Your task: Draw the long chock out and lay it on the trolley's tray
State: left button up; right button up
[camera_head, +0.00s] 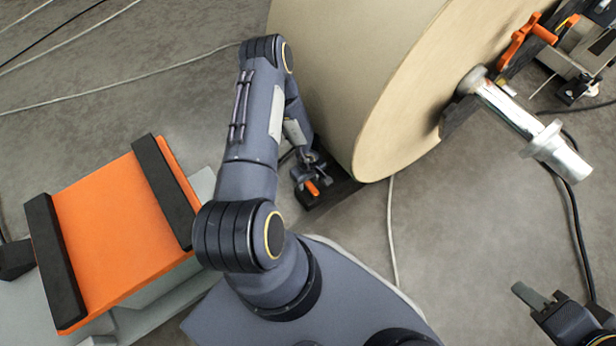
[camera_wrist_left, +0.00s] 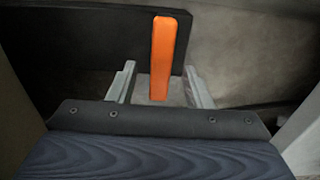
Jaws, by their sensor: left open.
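The long chock (camera_head: 336,187) is a dark piece on the floor against the lower edge of the big reel, with an orange handle (camera_head: 312,187) at its near end. In the left wrist view the orange handle (camera_wrist_left: 165,60) stands upright in front of the chock's black side (camera_wrist_left: 90,50). My left gripper (camera_head: 308,176) is open at the handle; its two grey fingers (camera_wrist_left: 162,90) stand on either side of it, with gaps showing. The trolley's tray (camera_head: 110,225) is orange with black bars along two sides. My right gripper (camera_head: 533,297) is at the lower right, partly cut off.
The large kraft reel (camera_head: 370,70) fills the top middle, with a metal shaft (camera_head: 515,115) sticking out on the right. An orange-handled stand (camera_head: 525,40) is at the top right. Cables lie on the grey floor. The tray is clear.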

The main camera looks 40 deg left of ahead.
pick_arm(q)
jog(key=shift+f+b, duration=0.45)
jog(key=shift+f, duration=0.9)
jog(key=shift+c, duration=0.2)
grip_shut()
